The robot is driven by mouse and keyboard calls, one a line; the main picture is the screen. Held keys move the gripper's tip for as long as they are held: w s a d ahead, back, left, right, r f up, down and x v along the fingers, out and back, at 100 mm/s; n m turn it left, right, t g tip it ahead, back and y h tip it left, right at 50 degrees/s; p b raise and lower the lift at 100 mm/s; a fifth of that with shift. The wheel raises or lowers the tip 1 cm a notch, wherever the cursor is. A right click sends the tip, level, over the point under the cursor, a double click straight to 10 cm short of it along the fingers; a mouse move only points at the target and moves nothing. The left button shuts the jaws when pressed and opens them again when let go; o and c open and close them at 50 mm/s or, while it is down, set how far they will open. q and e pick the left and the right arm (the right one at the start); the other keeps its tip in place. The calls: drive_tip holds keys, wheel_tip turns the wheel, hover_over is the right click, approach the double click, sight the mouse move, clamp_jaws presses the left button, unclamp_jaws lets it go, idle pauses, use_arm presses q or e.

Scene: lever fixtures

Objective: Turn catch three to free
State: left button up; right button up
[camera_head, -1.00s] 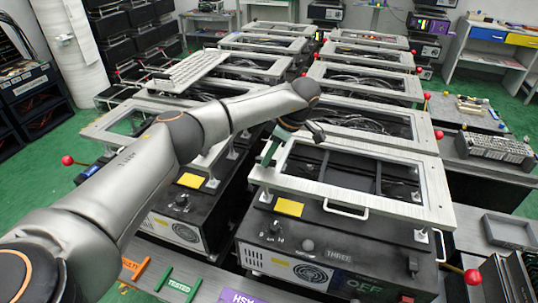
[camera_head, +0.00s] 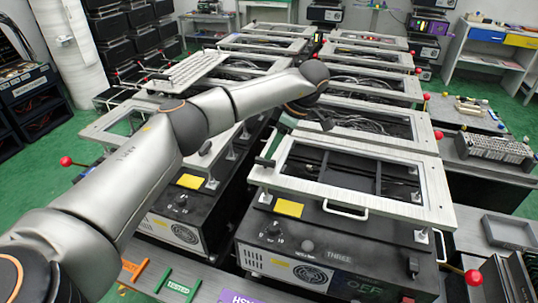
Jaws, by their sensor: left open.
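The fixture marked THREE (camera_head: 338,254) is the front right dark box with a pale rectangular frame (camera_head: 388,202) lying on top. A lever with a red ball knob (camera_head: 473,277) sticks out at its lower right side. A white handle (camera_head: 345,210) is on the frame's front edge. My left gripper (camera_head: 297,140) is open and empty above the rear left part of this frame, well apart from the red knob. The wrist partly hides the gripper. My right gripper is not in view.
Similar fixtures stand in two rows behind and to the left, with red knobs (camera_head: 66,161) at their sides. A grey tray (camera_head: 512,232) lies at the right. Coloured label plates (camera_head: 178,287) lie along the front edge.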

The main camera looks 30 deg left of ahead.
use_arm(q)
drive_tip(key=s+v, duration=0.1)
drive_tip(key=v, duration=0.7)
drive_tip(key=shift+w+r, duration=0.25)
drive_tip(key=shift+w, duration=0.2)
drive_tip(key=shift+s+f, duration=0.1)
